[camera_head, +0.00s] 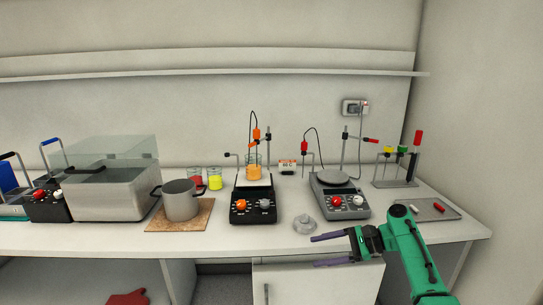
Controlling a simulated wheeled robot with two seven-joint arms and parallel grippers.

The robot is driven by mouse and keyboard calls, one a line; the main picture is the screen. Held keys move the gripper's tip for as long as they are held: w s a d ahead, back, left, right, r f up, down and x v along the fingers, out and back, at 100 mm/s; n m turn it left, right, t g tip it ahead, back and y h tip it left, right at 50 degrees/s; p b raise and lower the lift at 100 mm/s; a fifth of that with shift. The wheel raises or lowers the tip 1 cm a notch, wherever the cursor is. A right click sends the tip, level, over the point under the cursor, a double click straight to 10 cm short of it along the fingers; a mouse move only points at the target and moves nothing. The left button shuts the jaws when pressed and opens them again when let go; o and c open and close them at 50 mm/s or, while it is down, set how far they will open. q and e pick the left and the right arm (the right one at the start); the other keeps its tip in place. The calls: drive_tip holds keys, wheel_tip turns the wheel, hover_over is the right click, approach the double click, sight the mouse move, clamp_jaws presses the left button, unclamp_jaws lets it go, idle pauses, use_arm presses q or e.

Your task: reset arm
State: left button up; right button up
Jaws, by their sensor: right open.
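My right arm, green and black, comes in at the lower right of the head view. Its gripper (335,250) is open, with two long purple-grey fingers pointing left and a gap between them. Nothing shows between the fingers. It is at the front edge of the bench, below the right hotplate (338,204) and near a small round metal lid (304,224). I cannot tell its exact height over the edge. My left gripper is not in view.
The white bench (260,234) bears a clear-lidded bath (115,196), a pot (180,203) on a brown board, beakers with red and yellow liquid (215,182), a black stirrer (253,210) with an orange beaker (253,171), and a grey tray (424,210). A wall shelf (210,72) is empty.

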drive_tip(key=s+d+f+n+g+h, duration=0.1)
drive_tip(key=s+f+n+h, duration=0.25)
drive_tip(key=s+f, duration=0.45)
drive_tip(key=s+d+f+n+h, duration=0.25)
drive_tip(key=s+f+n, duration=0.25)
drive_tip(key=f, duration=0.6)
drive_tip(key=s+d+r+n+t+h, duration=0.1)
drive_tip(key=s+d+r+n+h, duration=0.2)
drive_tip(key=s, duration=0.6)
drive_tip(key=s+d+r+n+t+h, duration=0.1)
drive_tip(key=s+d+n+h, duration=0.25)
drive_tip(key=s+n, duration=0.45)
drive_tip(key=s+a+f+m+g, duration=0.1)
drive_tip(key=s+f, duration=0.1)
drive_tip(key=f, duration=1)
drive_tip(key=s+f+m, duration=0.1)
drive_tip(key=s+f, duration=0.1)
drive_tip(key=f, duration=0.9)
drive_tip(key=s+d+f+g, duration=0.1)
drive_tip(key=s+d+f, duration=0.2)
drive_tip(key=s+f, duration=1.1)
drive_tip(key=shift+s+f+g+h, duration=0.25)
drive_tip(key=shift+s+g+h, duration=0.1)
drive_tip(key=shift+s, duration=0.85)
